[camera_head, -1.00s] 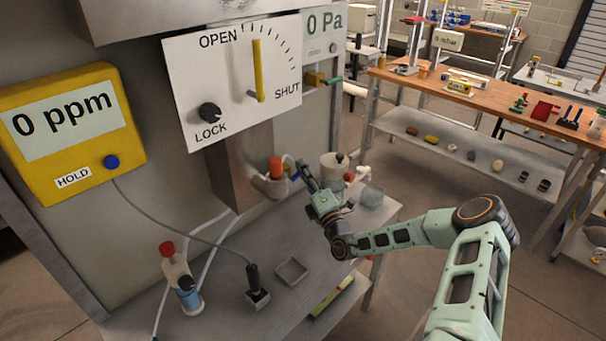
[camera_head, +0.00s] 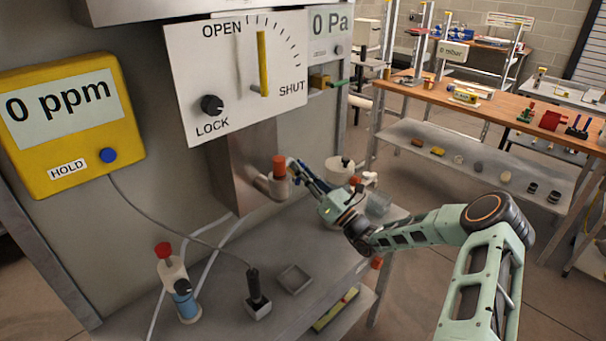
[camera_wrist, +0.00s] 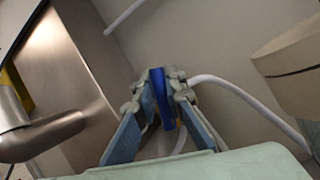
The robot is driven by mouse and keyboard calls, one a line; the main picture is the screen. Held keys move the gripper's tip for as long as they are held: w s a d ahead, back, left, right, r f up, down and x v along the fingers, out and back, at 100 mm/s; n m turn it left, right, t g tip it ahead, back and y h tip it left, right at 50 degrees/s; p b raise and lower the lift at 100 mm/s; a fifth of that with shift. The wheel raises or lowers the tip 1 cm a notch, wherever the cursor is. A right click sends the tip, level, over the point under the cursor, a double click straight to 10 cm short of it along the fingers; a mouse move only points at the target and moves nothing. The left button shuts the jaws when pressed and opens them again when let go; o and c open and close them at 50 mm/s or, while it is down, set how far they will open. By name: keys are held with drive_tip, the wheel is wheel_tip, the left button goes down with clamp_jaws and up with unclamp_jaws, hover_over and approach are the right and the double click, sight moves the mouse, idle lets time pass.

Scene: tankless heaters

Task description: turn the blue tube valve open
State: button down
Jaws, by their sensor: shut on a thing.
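The blue tube valve (camera_wrist: 162,98) shows in the wrist view as a blue handle between the fingers of my gripper (camera_wrist: 160,85). My gripper is shut on it, with one finger on each side. A white tube runs off to the right just behind the fingertips. In the head view my gripper (camera_head: 293,165) is beside the orange-capped metal pipe (camera_head: 276,186), on its right. The valve is too small and covered there to make out clearly.
A metal column (camera_wrist: 85,75) and pipe stand left of my gripper in the wrist view. A round beige vessel (camera_wrist: 290,65) is at the right. In the head view, a blue-filled bottle (camera_head: 184,300) and a small tray (camera_head: 294,279) are on the grey bench (camera_head: 225,265).

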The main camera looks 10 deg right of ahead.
drive_tip(key=shift+s+a+n+g+y+b, duration=0.15)
drive_tip(key=shift+a+n+g+y+b, duration=0.15)
drive_tip(key=shift+n, duration=0.6)
drive_tip(key=shift+s+a+n+g+y+b, duration=0.15)
drive_tip(key=shift+n+g+y, duration=0.25)
drive_tip(key=shift+n, duration=0.8)
drive_tip(key=c, duration=2)
unclamp_jaws()
drive_tip(key=shift+o, duration=0.2)
drive_tip(key=v, duration=1.2)
drive_tip(key=shift+d+r, duration=0.1)
